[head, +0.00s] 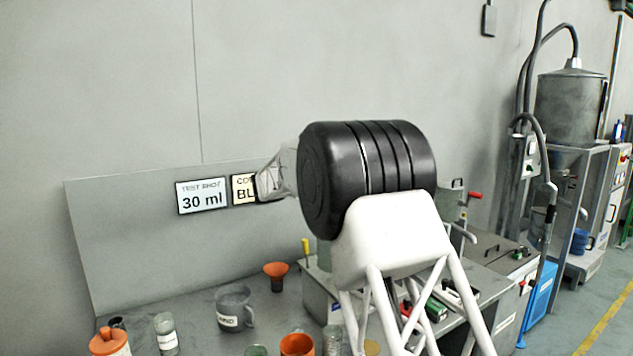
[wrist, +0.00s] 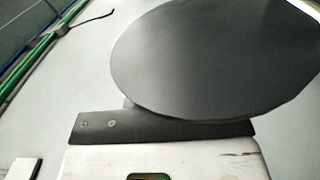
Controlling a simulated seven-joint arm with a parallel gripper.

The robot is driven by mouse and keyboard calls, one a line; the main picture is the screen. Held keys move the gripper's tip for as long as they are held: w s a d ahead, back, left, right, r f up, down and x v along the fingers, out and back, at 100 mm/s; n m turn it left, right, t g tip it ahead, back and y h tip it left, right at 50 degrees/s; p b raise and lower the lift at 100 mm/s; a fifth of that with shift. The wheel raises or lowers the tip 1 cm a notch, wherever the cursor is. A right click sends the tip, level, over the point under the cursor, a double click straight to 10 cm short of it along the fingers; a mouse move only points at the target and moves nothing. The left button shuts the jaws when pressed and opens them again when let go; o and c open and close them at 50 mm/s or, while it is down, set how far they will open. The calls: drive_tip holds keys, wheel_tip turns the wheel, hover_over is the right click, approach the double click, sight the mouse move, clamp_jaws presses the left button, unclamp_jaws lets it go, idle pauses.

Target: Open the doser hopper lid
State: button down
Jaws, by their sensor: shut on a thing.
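In the wrist view a large dark grey disc (wrist: 215,60), which looks like the doser hopper lid, fills the upper right close to the camera. My gripper (wrist: 165,128) shows below it as a pale body with a dark bar across its front, at the disc's lower edge. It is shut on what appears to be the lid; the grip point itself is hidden. In the head view my arm's black and white links cover the middle, so the gripper, the lid and most of the doser beneath are hidden there.
The bench (head: 185,305) holds a grey labelled jug (head: 234,308), an orange funnel (head: 276,272), an orange-lidded jar (head: 109,342) and several cups. A back panel (head: 120,230) carries a "30 ml" sign (head: 202,196). A large metal hopper (head: 570,108) with hoses stands at the right.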

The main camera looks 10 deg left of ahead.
drive_tip(key=shift+f, duration=0.25)
drive_tip(key=c, duration=1.3)
unclamp_jaws()
drive_tip(key=shift+o, duration=0.5)
drive_tip(key=shift+r, duration=0.1)
drive_tip(key=shift+s+a, duration=0.1)
drive_tip(key=v, duration=0.7)
drive_tip(key=shift+s+a, duration=0.2)
drive_tip(key=shift+a, duration=0.05)
drive_tip(key=shift+r, duration=0.15)
